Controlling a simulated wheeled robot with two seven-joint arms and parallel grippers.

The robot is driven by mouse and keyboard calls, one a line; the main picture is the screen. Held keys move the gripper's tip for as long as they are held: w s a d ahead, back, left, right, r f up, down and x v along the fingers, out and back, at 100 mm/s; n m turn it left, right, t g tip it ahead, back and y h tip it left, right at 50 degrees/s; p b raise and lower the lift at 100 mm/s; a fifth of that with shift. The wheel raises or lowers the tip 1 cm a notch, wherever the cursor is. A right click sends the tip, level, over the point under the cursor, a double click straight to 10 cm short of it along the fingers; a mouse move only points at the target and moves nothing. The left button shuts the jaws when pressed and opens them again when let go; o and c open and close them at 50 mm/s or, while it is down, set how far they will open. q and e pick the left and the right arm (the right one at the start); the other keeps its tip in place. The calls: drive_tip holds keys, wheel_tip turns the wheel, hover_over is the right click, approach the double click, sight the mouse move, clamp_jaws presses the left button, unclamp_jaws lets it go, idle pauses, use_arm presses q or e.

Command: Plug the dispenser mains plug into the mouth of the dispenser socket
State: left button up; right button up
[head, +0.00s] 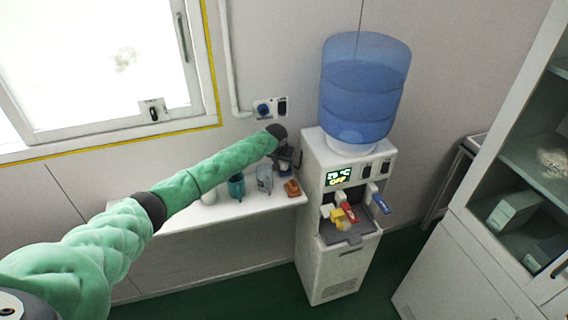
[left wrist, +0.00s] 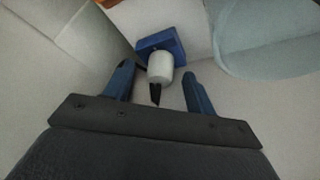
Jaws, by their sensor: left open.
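The dispenser socket (head: 263,110) is a round blue outlet on a pale wall plate, left of the blue water bottle in the head view. My left gripper (head: 287,160) is below it, beside the water dispenser, above the shelf's back right part. In the left wrist view my left gripper (left wrist: 158,90) is open. Between and just beyond its fingertips is what looks like the mains plug (left wrist: 160,67): a white cylinder with a blue square part behind and a black strip towards me. The fingers do not visibly grip it. The plug is not clear in the head view. My right gripper is out of view.
The water dispenser (head: 338,240) stands right of the shelf (head: 230,211). A teal container (head: 236,187), a clear container (head: 265,179) and an orange-brown item (head: 292,188) are on the shelf. A black unit (head: 282,106) adjoins the socket. The wall around the socket is largely clear.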

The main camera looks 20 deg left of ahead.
use_arm(q)
drive_tip(key=shift+w+f, duration=0.2)
drive_tip(key=shift+f, duration=0.25)
drive_tip(key=shift+r, duration=0.1)
drive_tip(key=c, duration=1.1)
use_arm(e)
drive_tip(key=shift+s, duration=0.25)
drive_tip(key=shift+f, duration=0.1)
